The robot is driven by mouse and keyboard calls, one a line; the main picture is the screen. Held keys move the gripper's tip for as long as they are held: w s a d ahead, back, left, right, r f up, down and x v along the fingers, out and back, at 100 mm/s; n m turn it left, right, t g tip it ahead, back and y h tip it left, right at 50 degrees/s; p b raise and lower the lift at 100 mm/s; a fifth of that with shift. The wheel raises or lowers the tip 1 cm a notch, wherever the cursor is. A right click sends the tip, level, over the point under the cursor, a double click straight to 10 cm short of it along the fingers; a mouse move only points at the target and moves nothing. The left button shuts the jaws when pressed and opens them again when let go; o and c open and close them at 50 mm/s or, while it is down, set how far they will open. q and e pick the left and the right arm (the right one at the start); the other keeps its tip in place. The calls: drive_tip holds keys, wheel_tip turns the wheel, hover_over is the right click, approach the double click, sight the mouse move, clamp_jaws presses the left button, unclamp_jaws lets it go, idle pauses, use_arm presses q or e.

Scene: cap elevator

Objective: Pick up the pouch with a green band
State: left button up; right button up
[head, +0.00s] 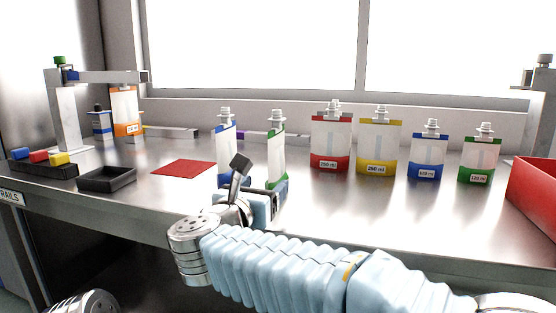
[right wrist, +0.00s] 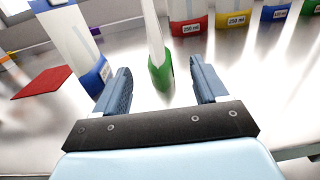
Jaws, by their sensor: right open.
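A pouch with a green band (head: 277,152) stands upright near the table's front, seen nearly edge-on. In the right wrist view this pouch (right wrist: 161,72) stands between the two fingertips, with a gap on each side. My right gripper (head: 257,181) is open and empty, low over the front of the table; it also shows in the right wrist view (right wrist: 163,84). A second green-banded pouch (head: 475,172) stands at the right end of the back row. My left gripper is not in view.
A blue-banded pouch (head: 225,150) stands just left of the near green one. Red (head: 330,163), yellow (head: 377,167) and blue (head: 427,172) pouches stand behind to the right. A red mat (head: 184,167), black tray (head: 106,179) and red bin (head: 535,190) are also on the table.

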sight(274, 173)
drive_tip(key=shift+x, duration=1.2)
drive_tip(key=p+x, duration=0.1)
drive_tip(key=x, duration=0.1)
drive_tip(key=p+x, duration=0.1)
drive_tip(key=x, duration=0.2)
drive_tip(key=shift+w+a, duration=0.1)
drive_tip(key=shift+w, duration=0.2)
drive_tip(key=c, duration=1)
